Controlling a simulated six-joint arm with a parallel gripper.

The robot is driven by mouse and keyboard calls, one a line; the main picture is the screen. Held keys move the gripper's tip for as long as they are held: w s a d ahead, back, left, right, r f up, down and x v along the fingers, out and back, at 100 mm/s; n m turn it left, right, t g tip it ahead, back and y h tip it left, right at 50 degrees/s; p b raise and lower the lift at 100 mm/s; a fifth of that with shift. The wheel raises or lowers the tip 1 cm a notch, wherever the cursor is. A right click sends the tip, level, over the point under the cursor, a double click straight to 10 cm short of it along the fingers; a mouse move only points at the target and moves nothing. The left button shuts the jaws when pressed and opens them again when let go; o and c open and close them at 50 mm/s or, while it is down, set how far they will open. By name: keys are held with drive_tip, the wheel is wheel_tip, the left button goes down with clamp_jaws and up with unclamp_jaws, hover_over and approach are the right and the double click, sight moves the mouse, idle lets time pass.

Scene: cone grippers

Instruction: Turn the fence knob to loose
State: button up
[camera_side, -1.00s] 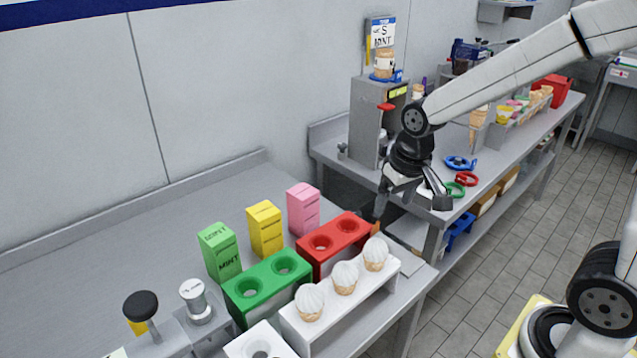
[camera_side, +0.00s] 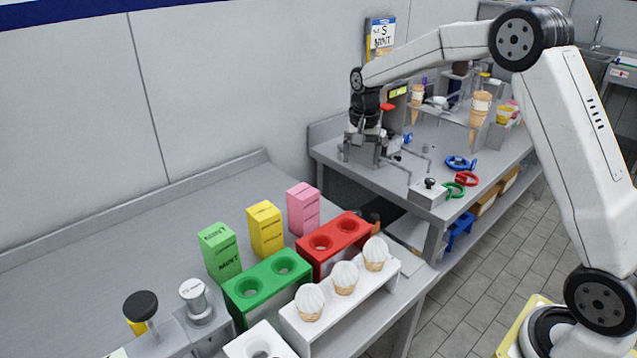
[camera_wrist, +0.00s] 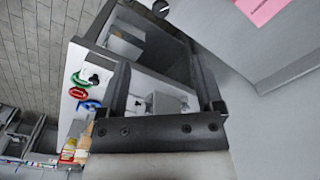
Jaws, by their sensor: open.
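My gripper (camera_side: 366,148) points down over the left end of the back bench, in front of the grey dispenser. In the wrist view its two dark fingers stand wide apart with an empty gap (camera_wrist: 163,85). A black knob (camera_side: 430,183) sits on a small pale block (camera_side: 427,194) at the bench's front corner. That knob also shows in the wrist view (camera_wrist: 94,79), left of the fingers. Another small dark knob (camera_wrist: 138,103) shows on a grey fixture between the fingers. I cannot tell which knob is the fence knob, nor its setting. My gripper partly hides the fixture.
Blue (camera_side: 460,162), red (camera_side: 467,179) and green (camera_side: 454,190) rings lie by the bench's front edge. Thin metal rods stand right of my gripper. The dispenser's yellow-green display (camera_side: 398,92) is close behind. The near counter holds cartons and cone racks (camera_side: 268,279).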

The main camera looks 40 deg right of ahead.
drive_tip(key=w+d+m, duration=0.1)
hover_over(356, 213)
wheel_tip(356, 213, down, 10)
drive_tip(key=shift+f, duration=0.15)
idle(0.3)
drive_tip(key=shift+f, duration=3.9)
clamp_jaws()
